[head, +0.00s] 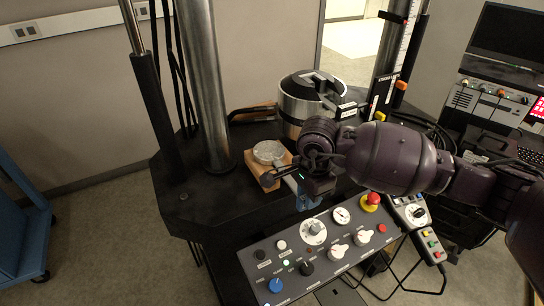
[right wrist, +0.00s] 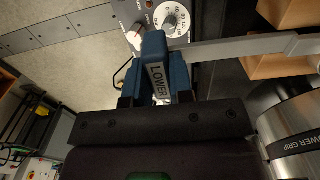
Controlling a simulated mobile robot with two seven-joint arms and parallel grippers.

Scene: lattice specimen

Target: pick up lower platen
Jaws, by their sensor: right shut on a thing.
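A flat grey bar (right wrist: 250,47) runs from the handle to the right, past wooden blocks. My left gripper is not in view.
A silver cylinder (head: 298,105) marked LOWER GRIP stands behind the gripper, close to it in the right wrist view (right wrist: 296,128). A thick steel column (head: 207,80) rises at left. The control panel (head: 322,250) with knobs and a red button is in front. The black table's left part is clear.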

